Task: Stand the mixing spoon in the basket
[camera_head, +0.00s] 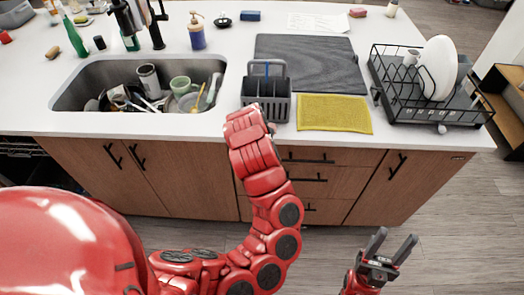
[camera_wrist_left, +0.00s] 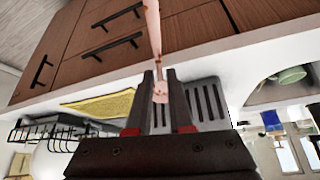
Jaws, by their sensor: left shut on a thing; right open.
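My left gripper (camera_wrist_left: 160,88) is shut on the pale wooden handle of the mixing spoon (camera_wrist_left: 153,35) in the left wrist view. The spoon's other end runs out of that picture at the top. The dark grey slotted basket (camera_wrist_left: 206,102) shows just behind the fingers; I cannot tell if the spoon touches it. In the head view the basket (camera_head: 280,102), with a raised handle, stands on the counter right of the sink. My left arm ends in front of it and hides the left gripper and spoon. My right gripper (camera_head: 390,244) is open and empty, low in front of the cabinets.
The sink (camera_head: 68,98) left of the basket holds dishes and utensils. A yellow cloth (camera_head: 335,114) and a dark board (camera_head: 310,62) lie right of and behind the basket. A black dish rack (camera_head: 400,105) with a white plate (camera_head: 438,66) stands at the right.

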